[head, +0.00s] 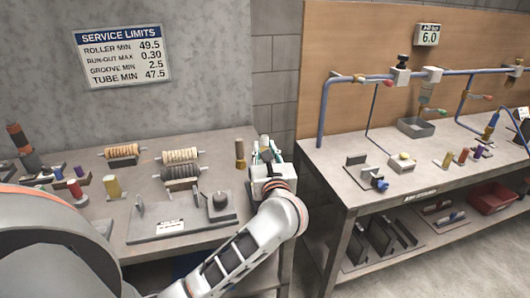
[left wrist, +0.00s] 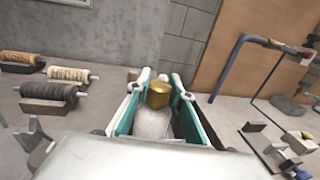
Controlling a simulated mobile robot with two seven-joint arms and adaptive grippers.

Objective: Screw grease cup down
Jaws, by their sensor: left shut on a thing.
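My left gripper (head: 266,152) reaches over the right end of the left bench in the head view. In the left wrist view its green-padded fingers (left wrist: 160,88) are shut on a grease cup, a pale grey rounded body (left wrist: 153,124) with a brass-coloured block-like top (left wrist: 158,95). The fingers stand on either side of it. The lower end of the cup and what lies under it are hidden by my gripper. My right gripper is in neither view.
A brass-coloured post (head: 240,154) stands just left of my gripper. Ribbed rollers (head: 181,156) on stands and a grey plate fixture (head: 170,222) are further left. A second bench (head: 335,160) with blue pipework (head: 322,115) stands right, across a gap.

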